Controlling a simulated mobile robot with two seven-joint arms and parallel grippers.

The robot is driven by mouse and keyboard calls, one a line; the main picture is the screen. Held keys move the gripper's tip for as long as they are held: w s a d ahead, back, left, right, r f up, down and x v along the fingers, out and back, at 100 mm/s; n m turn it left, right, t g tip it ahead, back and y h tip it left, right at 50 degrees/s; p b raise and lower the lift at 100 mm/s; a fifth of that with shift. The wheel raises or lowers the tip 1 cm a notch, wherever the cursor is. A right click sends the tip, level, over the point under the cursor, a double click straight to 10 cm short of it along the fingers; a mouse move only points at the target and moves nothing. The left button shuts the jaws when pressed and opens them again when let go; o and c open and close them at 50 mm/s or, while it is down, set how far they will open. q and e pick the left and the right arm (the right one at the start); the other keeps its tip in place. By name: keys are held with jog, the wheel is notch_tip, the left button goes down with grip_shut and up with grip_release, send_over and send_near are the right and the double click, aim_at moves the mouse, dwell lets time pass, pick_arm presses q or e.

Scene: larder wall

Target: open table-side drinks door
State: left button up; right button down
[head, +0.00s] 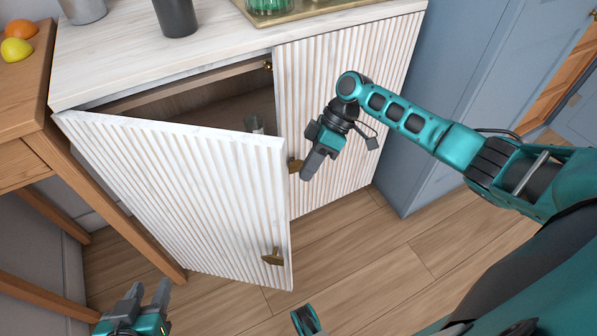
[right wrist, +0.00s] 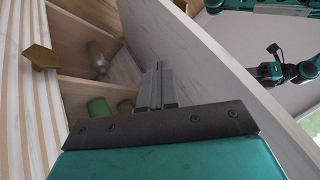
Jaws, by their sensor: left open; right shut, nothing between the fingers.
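The table-side drinks door (head: 185,190) is the white fluted left door of the cabinet. It stands partly open, swung out from the cabinet front, with its brass handle (head: 272,257) low near the free edge. Its plain inner face (right wrist: 190,45) shows in the right wrist view. My right gripper (head: 308,176) is shut and empty, pointing down by the gap between the doors. In the right wrist view its fingers (right wrist: 158,75) are near the door's inner face; contact is unclear. My left gripper (head: 148,290) is open and empty at the lower left, apart from the door.
The right door (head: 345,110) is closed, with a brass handle (head: 294,165). Inside the cabinet are a clear glass item (right wrist: 97,58) and a green item (right wrist: 98,107). A wooden table (head: 30,95) stands close on the left. A dark cup (head: 176,17) is on the countertop. Floor in front is clear.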

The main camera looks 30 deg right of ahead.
jog(key=s+a+f, duration=0.4)
jog(key=a+f, duration=0.2)
jog(key=a, duration=0.1)
jog(key=shift+s+f+b, duration=0.2)
jog(key=shift+f+b, duration=0.05)
jog(key=shift+b, duration=0.15)
jog(key=shift+a, duration=0.1)
